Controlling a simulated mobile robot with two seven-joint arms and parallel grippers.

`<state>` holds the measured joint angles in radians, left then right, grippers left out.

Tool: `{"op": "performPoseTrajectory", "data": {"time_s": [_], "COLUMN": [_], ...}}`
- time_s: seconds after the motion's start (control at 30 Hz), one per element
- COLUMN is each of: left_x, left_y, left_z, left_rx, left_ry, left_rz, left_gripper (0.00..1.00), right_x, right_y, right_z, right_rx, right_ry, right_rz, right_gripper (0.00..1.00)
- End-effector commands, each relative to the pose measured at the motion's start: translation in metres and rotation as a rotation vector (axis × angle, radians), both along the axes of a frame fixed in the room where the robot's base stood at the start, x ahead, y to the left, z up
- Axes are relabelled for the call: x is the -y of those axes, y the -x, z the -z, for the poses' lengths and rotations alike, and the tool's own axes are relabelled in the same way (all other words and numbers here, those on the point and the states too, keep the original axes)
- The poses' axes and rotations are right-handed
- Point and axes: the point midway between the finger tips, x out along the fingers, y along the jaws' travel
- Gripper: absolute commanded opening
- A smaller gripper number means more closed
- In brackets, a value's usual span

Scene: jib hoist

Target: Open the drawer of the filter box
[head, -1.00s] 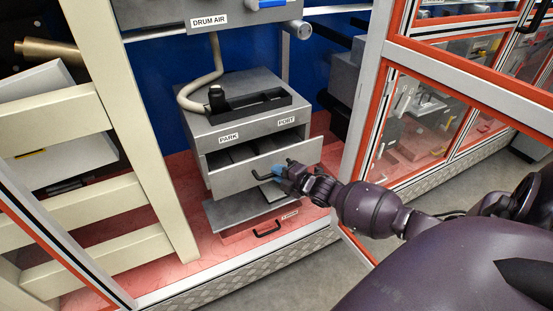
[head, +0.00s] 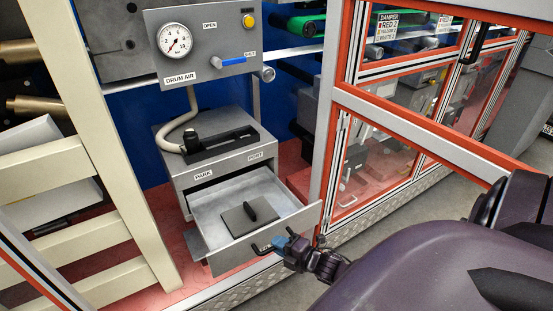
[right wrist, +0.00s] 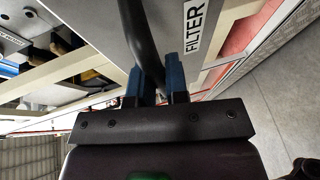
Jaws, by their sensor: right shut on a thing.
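The grey filter box (head: 218,167) stands on the red floor of the cell, with PARK and PORT labels on its front. Its drawer (head: 216,207) is pulled well out, and a flat grey plate with a black handle (head: 250,216) lies inside. My right gripper (head: 282,243) is at the drawer's front, shut on the black drawer handle (head: 264,248). In the right wrist view its blue fingers (right wrist: 160,82) sit either side of the dark handle bar (right wrist: 140,40), beside a FILTER label (right wrist: 193,25). My left gripper is not in view.
A grey DRUM AIR panel (head: 204,50) with gauge and blue lever hangs above the box. A cream slatted frame (head: 105,150) stands at left. An orange-edged glazed door (head: 375,165) stands at right. Grey floor lies in front.

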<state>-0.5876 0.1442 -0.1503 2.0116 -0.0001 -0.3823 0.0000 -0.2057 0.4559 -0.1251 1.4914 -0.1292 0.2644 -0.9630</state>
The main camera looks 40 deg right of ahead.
Motion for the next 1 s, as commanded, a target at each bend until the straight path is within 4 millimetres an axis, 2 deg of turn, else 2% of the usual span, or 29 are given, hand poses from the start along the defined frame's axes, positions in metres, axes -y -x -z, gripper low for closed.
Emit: {"op": "performPoseTrajectory", "data": {"time_s": [0.37, 0.4, 0.57, 0.87, 1.0], "left_x": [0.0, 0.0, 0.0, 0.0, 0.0], "left_y": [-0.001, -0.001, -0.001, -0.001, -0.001], "left_z": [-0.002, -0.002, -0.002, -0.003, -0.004], "left_rx": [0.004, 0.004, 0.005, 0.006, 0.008], "left_ry": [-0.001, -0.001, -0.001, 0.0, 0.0], "left_rz": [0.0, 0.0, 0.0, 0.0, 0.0], "left_gripper": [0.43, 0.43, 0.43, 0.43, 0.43], "right_x": [-0.001, -0.001, -0.001, 0.0, 0.002], "right_y": [0.002, 0.002, 0.002, 0.003, 0.014], "right_z": [0.0, 0.0, 0.0, 0.0, -0.002], "right_rx": [0.0, 0.0, 0.0, 0.0, -0.002], "right_ry": [0.0, 0.0, 0.0, 0.0, 0.0], "right_rz": [-0.001, -0.001, -0.001, 0.0, 0.001], "right_gripper": [0.0, 0.16, 0.39, 0.39, 0.39]}}
